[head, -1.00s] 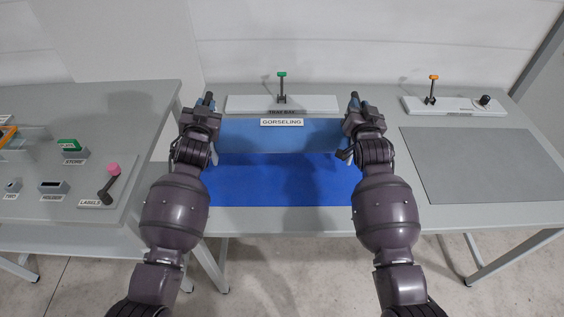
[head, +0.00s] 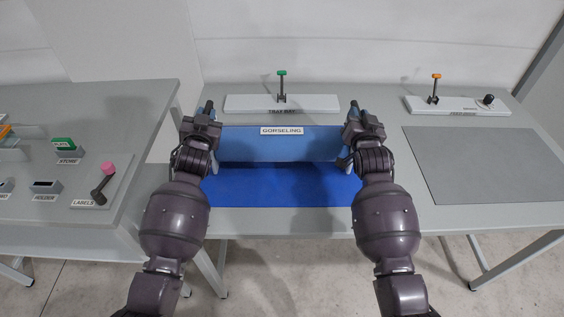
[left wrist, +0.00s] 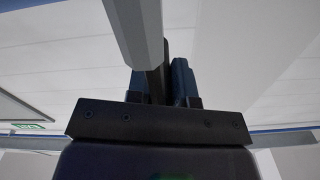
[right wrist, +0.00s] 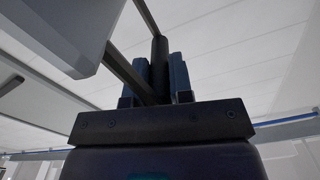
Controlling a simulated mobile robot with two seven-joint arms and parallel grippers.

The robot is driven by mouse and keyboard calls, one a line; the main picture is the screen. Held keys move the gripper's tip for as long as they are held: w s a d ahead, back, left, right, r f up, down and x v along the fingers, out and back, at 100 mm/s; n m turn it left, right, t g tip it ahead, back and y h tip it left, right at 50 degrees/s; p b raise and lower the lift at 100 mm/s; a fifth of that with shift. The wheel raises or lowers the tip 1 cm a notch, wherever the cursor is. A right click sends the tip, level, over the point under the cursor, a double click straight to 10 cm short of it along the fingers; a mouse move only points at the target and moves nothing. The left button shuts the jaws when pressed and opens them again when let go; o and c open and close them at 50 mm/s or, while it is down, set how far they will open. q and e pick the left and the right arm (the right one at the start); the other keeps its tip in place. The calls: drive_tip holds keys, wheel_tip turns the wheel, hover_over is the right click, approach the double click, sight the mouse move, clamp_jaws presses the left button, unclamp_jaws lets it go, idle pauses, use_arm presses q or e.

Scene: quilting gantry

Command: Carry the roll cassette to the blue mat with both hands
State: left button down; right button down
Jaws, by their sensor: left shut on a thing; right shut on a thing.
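The roll cassette (head: 280,148) is a wide light-blue roll with a white GORSELING label. It spans level between my two hands in the head view. My left gripper (head: 207,112) is shut on its left end, and my right gripper (head: 357,118) is shut on its right end. In both wrist views, a dark bar stands between the fingers of the left (left wrist: 165,85) and right (right wrist: 159,80) grippers. The darker blue mat (head: 280,187) lies on the table; the cassette covers its far part. The gap between cassette and mat is hard to judge.
Behind the cassette is a white panel (head: 245,103) with a green-topped lever (head: 282,85). A grey mat (head: 480,160) and an orange-topped lever (head: 435,88) are to the right. A side table at left holds a pink-topped lever (head: 105,180) and small holders.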

use_arm(q)
drive_tip(key=shift+f, duration=0.4)
use_arm(e)
drive_tip(key=shift+f, duration=0.15)
use_arm(q)
drive_tip(key=c, duration=1.4)
unclamp_jaws()
drive_tip(key=shift+f, duration=0.2)
use_arm(e)
drive_tip(key=c, duration=1.4)
unclamp_jaws()
drive_tip(key=shift+f, duration=0.15)
use_arm(q)
drive_tip(key=o, duration=0.4)
drive_tip(key=shift+s+r, duration=0.15)
drive_tip(key=shift+r, duration=0.05)
use_arm(e)
drive_tip(key=o, duration=0.4)
drive_tip(key=shift+s, duration=0.1)
drive_tip(key=shift+f, duration=0.1)
use_arm(q)
drive_tip(key=s, duration=1.2)
use_arm(e)
drive_tip(key=s, duration=1.2)
use_arm(q)
drive_tip(key=shift+f, duration=0.1)
use_arm(e)
drive_tip(key=shift+n, duration=0.3)
